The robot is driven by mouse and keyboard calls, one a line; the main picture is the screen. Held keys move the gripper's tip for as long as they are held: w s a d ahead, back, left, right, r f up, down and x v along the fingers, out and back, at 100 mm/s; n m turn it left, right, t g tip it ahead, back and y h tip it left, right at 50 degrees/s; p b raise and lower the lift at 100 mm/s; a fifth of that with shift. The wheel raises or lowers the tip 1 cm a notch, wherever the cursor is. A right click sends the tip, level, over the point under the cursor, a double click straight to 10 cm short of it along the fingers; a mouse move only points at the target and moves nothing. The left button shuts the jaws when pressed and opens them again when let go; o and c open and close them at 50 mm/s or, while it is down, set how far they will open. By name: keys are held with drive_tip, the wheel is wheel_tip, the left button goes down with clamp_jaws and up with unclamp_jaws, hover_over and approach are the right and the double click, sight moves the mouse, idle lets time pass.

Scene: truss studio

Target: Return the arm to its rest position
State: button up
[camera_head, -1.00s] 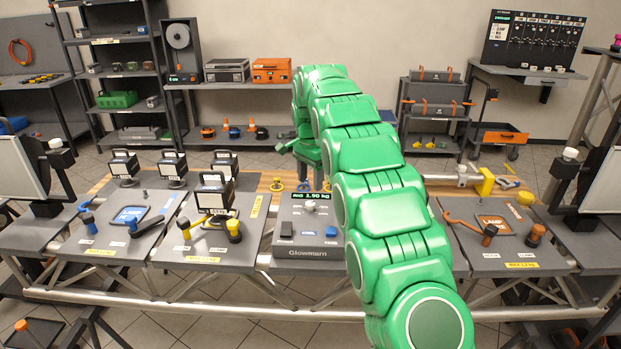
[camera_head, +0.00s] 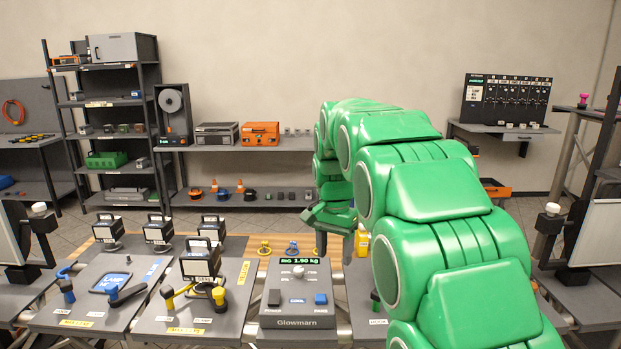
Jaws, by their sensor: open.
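My green arm rises from the lower right and bends over the right part of the bench. My gripper (camera_head: 333,246) hangs at its far end, pointing down, above the back of the bench behind the grey scale (camera_head: 298,318). The scale's display reads 1.90 kg. A small silver knob-like piece (camera_head: 299,271) is on top of the scale. My arm hides much of the bench's right side, including most of the right-hand plate.
Left of the scale are a plate with yellow and black handles (camera_head: 187,315) and a plate with blue handles (camera_head: 106,290). Several black-framed weights (camera_head: 201,262) stand there. Small yellow and blue rings (camera_head: 264,248) lie behind the scale. Shelves (camera_head: 240,148) line the wall.

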drive_tip(key=s+d+r+n, duration=0.1)
drive_tip(key=s+d, duration=0.2)
drive_tip(key=s, duration=0.7)
drive_tip(key=s+d+n, duration=0.2)
drive_tip(key=s+d, duration=0.1)
drive_tip(key=s, duration=0.6)
drive_tip(key=s+d+f+n, duration=0.1)
drive_tip(key=s+f, duration=0.2)
drive_tip(key=s, duration=0.9)
drive_tip(key=s+d+f+n+g, duration=0.1)
drive_tip(key=s+d+f+n, duration=0.1)
drive_tip(key=s, duration=1)
drive_tip(key=shift+d+f, duration=0.2)
drive_tip(key=shift+f, duration=0.3)
